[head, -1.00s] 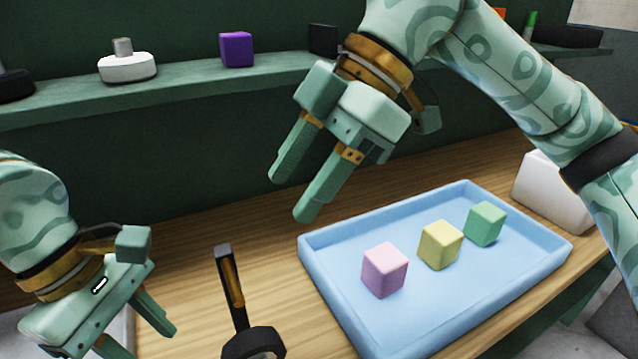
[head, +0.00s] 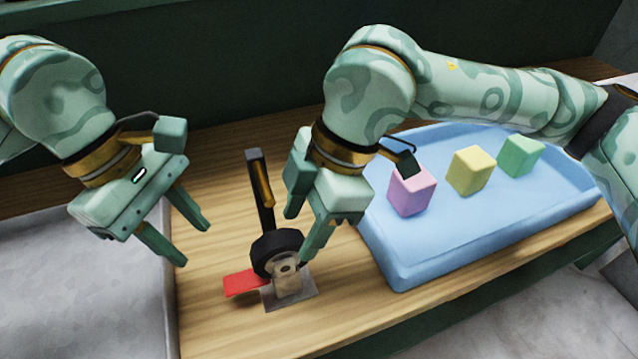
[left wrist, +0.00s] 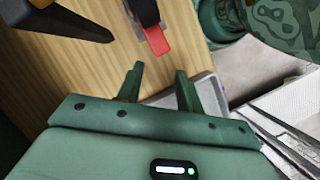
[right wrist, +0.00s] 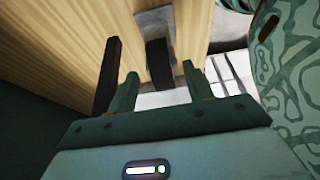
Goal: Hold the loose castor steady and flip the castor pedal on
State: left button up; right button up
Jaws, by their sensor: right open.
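The castor has a black wheel (head: 277,250) on a beige fork (head: 286,276) above a grey plate (head: 300,296) on the wooden bench. Its red pedal (head: 244,283) sticks out to the left and also shows in the left wrist view (left wrist: 157,40). My right gripper (head: 299,235) is open and close to the wheel's right side. In the right wrist view the wheel (right wrist: 158,62) shows between the spread fingers; I cannot tell whether they touch it. My left gripper (head: 194,245) is open and empty, left of and above the pedal.
A dark upright bar with an orange strip (head: 257,190) stands behind the wheel. A blue tray (head: 430,262) to the right holds a pink cube (head: 411,192), a yellow cube (head: 470,170) and a green cube (head: 521,155). The bench's front edge is near the castor.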

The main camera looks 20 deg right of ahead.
jog(key=shift+a+f, duration=0.25)
jog(key=shift+f, duration=0.35)
